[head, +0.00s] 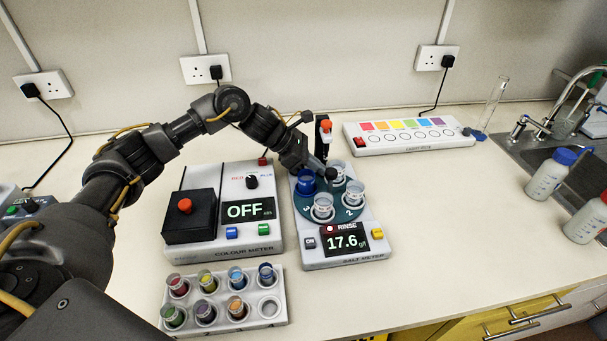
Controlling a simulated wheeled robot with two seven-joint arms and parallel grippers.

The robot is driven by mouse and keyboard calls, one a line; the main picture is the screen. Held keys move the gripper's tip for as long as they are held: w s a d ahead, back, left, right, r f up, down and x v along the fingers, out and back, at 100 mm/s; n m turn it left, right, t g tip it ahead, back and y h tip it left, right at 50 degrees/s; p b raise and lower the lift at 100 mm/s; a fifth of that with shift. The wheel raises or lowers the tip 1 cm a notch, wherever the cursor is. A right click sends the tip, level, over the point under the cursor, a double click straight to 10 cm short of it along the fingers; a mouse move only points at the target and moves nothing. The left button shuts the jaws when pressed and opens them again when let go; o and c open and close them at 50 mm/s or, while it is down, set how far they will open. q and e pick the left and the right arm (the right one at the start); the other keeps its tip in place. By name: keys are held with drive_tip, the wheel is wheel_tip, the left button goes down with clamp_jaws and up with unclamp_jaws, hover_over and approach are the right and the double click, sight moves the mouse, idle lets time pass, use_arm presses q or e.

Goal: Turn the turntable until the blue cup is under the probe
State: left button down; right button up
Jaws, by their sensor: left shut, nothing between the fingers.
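The teal turntable (338,213) sits on the salt meter (318,259), whose display reads 17.6. The blue cup (305,184) stands on the turntable's left side. Several clear cups stand around the rest of the disc, including one at the front (322,208) and one at the right (354,193). A dark post with an orange top (325,126) rises behind the turntable; my arm and gripper partly hide its lower part, and I cannot make out the probe tip. My left gripper (327,173) is shut and empty, low over the turntable between the blue cup and the back clear cup. My right gripper is out of view.
The colour meter (258,244), showing OFF, stands left of the salt meter. A rack of coloured vials (240,322) lies in front. A light box (400,148) is at the back right. Bottles (548,178) stand near the sink. The bench right of the salt meter is clear.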

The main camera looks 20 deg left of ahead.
use_arm(q)
drive_tip(key=c, duration=2.1)
unclamp_jaws()
drive_tip(key=v, duration=0.3)
drive_tip(key=p+v, duration=0.1)
drive_tip(key=v, duration=0.6)
drive_tip(key=shift+w+a+p, duration=0.2)
drive_tip(key=shift+w+p, duration=0.05)
drive_tip(key=shift+p, duration=0.05)
drive_tip(key=shift+c, duration=0.2)
drive_tip(key=shift+o, duration=1.1)
drive_tip(key=shift+d, duration=0.1)
drive_tip(key=o, duration=0.8)
drive_tip(key=s+d+t+p, duration=0.1)
drive_tip(key=p, duration=0.1)
drive_tip(key=s+d+p, duration=0.1)
drive_tip(key=p, duration=0.1)
drive_tip(key=s+d+t+p, duration=0.1)
drive_tip(key=p, duration=0.1)
drive_tip(key=shift+s+f+n+t+h+p, duration=0.25)
drive_tip(key=shift+f+n+t+h+p, duration=0.05)
drive_tip(key=shift+f+n+p, duration=0.1)
drive_tip(key=n+t+p, duration=0.4)
drive_tip(key=n+p, duration=0.1)
approach(329, 172)
drive_tip(key=p+x, duration=0.4)
drive_tip(key=x, duration=0.4)
drive_tip(key=shift+r, duration=0.2)
drive_tip(key=shift+w+d+f, duration=0.35)
drive_tip(key=shift+w, duration=0.1)
